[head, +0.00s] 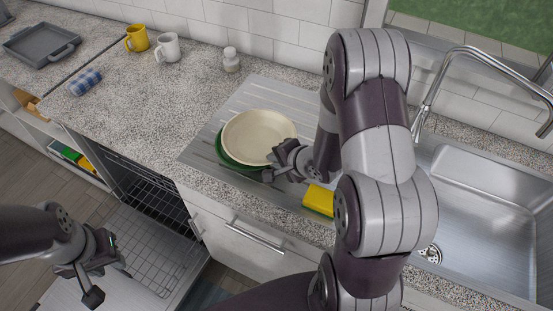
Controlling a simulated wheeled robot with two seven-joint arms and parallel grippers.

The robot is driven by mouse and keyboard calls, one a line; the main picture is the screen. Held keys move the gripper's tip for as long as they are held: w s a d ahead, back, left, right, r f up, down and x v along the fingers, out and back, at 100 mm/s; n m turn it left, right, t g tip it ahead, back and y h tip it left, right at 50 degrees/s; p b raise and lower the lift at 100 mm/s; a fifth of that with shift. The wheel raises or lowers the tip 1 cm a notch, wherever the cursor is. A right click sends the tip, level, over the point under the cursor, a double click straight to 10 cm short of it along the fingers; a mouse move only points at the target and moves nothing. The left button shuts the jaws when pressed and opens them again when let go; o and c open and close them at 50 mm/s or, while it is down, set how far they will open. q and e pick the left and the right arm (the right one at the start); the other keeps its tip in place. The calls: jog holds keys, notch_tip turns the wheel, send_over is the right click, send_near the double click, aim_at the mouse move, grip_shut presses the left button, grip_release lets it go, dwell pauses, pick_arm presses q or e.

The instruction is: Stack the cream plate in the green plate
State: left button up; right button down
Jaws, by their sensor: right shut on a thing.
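The cream plate (258,136) is over the green plate (226,157) on the ridged steel drainboard. The green plate's rim shows along the left and front of the cream plate. I cannot tell whether the cream plate rests in it or is held slightly above. My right gripper (276,166) is shut on the cream plate's front right rim. My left gripper (108,281) is open and empty, low at the left, over the open dishwasher.
A yellow sponge (319,199) lies right of the plates. The sink (490,215) and faucet (424,108) are at the right. A yellow mug (137,38), white mug (168,47), small jar (231,60) and rolled blue cloth (85,82) stand on the counter. The dishwasher rack (140,245) is pulled out.

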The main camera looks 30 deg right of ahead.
jog(key=shift+w+d, duration=0.15)
jog(key=shift+w, duration=0.1)
jog(key=shift+s+f, duration=0.15)
jog(key=shift+f, duration=0.15)
jog(key=c, duration=1.2)
grip_release()
jog(key=shift+c, duration=0.2)
